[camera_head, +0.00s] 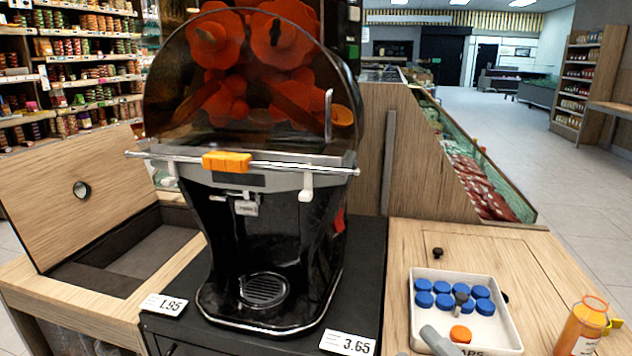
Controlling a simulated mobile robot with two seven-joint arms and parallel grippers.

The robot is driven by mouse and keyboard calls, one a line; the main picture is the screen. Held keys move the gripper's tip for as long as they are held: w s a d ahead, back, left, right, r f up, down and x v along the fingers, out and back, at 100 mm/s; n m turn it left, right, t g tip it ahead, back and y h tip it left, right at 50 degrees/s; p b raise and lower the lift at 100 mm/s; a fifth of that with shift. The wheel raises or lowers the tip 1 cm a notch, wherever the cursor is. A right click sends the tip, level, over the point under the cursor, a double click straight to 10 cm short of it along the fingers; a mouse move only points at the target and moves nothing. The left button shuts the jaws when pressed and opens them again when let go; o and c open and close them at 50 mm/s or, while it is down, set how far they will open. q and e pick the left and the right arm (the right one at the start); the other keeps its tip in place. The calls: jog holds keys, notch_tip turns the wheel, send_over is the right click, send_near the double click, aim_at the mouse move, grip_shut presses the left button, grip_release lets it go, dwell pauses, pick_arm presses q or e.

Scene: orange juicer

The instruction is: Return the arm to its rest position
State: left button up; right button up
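Neither of my grippers can be clearly made out in the head view. The orange juicer (270,170) stands upright in the middle on a black stand. Its dark rounded cover shows orange parts behind it. An orange grip (227,161) sits on the bar across its front. The round drip grate (264,290) under the spout is empty. A bottle with orange contents (581,333) stands at the lower right, partly cut off by the frame. A small yellow piece beside it is too small to identify.
A white tray (511,334) on the right wooden counter (401,262) holds several blue caps (478,292), one orange cap (460,334) and a grey cylindrical piece (436,341). Price cards (347,343) lie at the stand's front. An open wooden lid (75,195) rises at left. Stocked shelves stand behind.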

jog(key=s+d+f+m+g+h, duration=0.2)
jog(key=s+f+m+g+h, duration=0.4)
jog(key=f+m, duration=0.5)
jog(key=s+d+f+m+g+h, duration=0.15)
jog(key=s+f+m+h, duration=0.35)
jog(key=s+f+m, duration=0.6)
pick_arm(q)
notch_tip(320, 180, up, 11)
jog(key=a+p, duration=0.1)
jog(key=p, duration=1.3)
jog(key=shift+s+a+y, duration=0.25)
jog(key=shift+s+y, duration=0.05)
jog(key=shift+s, duration=0.15)
pick_arm(e)
jog(key=w+d+r+n, duration=0.1)
jog(key=w+r+n, duration=0.1)
jog(key=r, duration=0.7)
jog(key=shift+w+d+r+t, duration=0.15)
jog(key=shift+w+d+t, duration=0.25)
jog(key=shift+w, duration=0.2)
pick_arm(q)
jog(key=shift+c, duration=1)
pick_arm(e)
jog(key=shift+c, duration=1.3)
jog(key=shift+a, duration=0.1)
